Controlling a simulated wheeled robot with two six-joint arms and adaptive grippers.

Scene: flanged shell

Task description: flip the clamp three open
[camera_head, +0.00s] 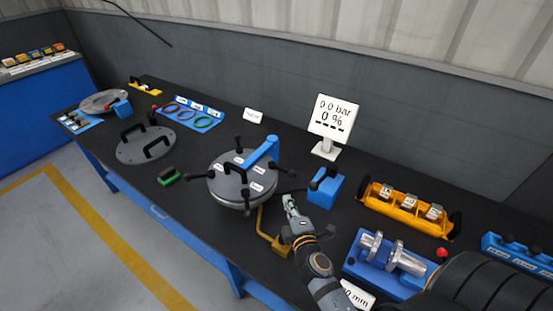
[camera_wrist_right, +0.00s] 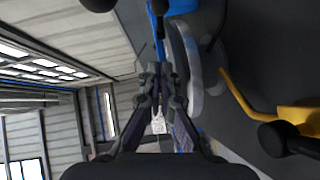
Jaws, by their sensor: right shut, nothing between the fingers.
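The flanged shell (camera_head: 232,190) is a round grey metal drum on the dark bench, with a lid, small white labels and several black-knobbed clamps around its rim. The labels are too small to read, so I cannot tell which clamp is three. A black clamp lever (camera_head: 285,191) sticks out on the shell's right side, close to my right gripper (camera_head: 289,203). My right gripper is shut and empty, just right of the shell; I cannot tell whether it touches the lever. In the right wrist view its fingers (camera_wrist_right: 161,75) are together, beside the pale curved flange (camera_wrist_right: 188,70). My left gripper is not in view.
A yellow bent-rod part (camera_head: 270,240) stands close beside my right gripper. A blue block (camera_head: 325,189) with a black knob is to its right. A blue arm (camera_head: 262,151) reaches over the lid. A white display (camera_head: 334,117) reads 0.0 bar and 0 %. A grey lid plate (camera_head: 146,146) lies left.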

